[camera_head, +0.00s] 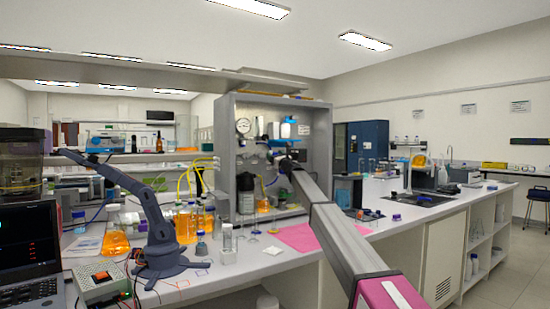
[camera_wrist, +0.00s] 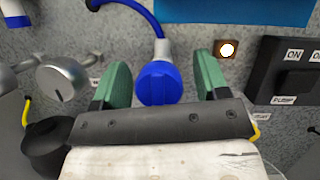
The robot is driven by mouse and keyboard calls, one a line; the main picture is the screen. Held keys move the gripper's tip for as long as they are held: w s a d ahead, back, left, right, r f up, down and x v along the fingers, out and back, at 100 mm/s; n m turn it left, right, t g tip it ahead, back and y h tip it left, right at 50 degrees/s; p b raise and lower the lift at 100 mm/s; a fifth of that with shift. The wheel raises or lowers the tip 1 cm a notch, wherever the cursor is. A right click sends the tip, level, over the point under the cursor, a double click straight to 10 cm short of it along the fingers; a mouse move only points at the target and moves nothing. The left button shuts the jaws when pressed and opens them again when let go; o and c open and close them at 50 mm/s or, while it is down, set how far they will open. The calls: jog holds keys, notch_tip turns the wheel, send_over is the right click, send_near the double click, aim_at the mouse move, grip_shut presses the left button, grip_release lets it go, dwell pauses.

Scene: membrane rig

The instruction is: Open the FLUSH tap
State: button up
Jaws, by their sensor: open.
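A blue ribbed tap knob (camera_wrist: 157,84) on a white body sits on the rig's speckled grey panel, with a blue hose curving up from it. No FLUSH label is readable, so I cannot tell its name for sure. My gripper (camera_wrist: 160,64) is open, its green fingers on either side of the knob, with a visible gap on both sides. In the head view, my gripper (camera_head: 283,150) is at the rig cabinet (camera_head: 226,140), and my arm hides part of the panel.
A silver round knob (camera_wrist: 62,84) is left of the tap. Below the rig, flasks and bottles crowd the bench, beside a pink mat (camera_head: 297,236).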

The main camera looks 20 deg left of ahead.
jog(key=c, duration=0.9)
jog(key=shift+c, duration=0.2)
jog(key=shift+n+g+y, duration=0.3)
jog(key=shift+n, duration=0.3)
jog(key=n+g, duration=0.1)
jog(key=n, duration=0.2)
jog(key=n+g, duration=0.1)
jog(key=n, duration=0.1)
jog(key=shift+a+n+g+y, duration=0.1)
jog(key=shift+n+g+y, duration=0.2)
jog(key=shift+n+y, duration=0.1)
jog(key=n+g, duration=0.1)
jog(key=n, duration=0.1)
jog(key=n+g, duration=0.1)
jog(key=n, duration=0.2)
jog(key=shift+n+g, duration=0.3)
jog(key=n+g, duration=0.1)
jog(key=n, duration=0.1)
jog(key=n+h, duration=0.1)
jog(key=n, duration=0.2)
jog(key=shift+s+f+g, duration=0.1)
jog(key=shift+g, duration=0.3)
jog(key=shift+n+h, duration=0.8)
jog(key=shift+n, duration=1)
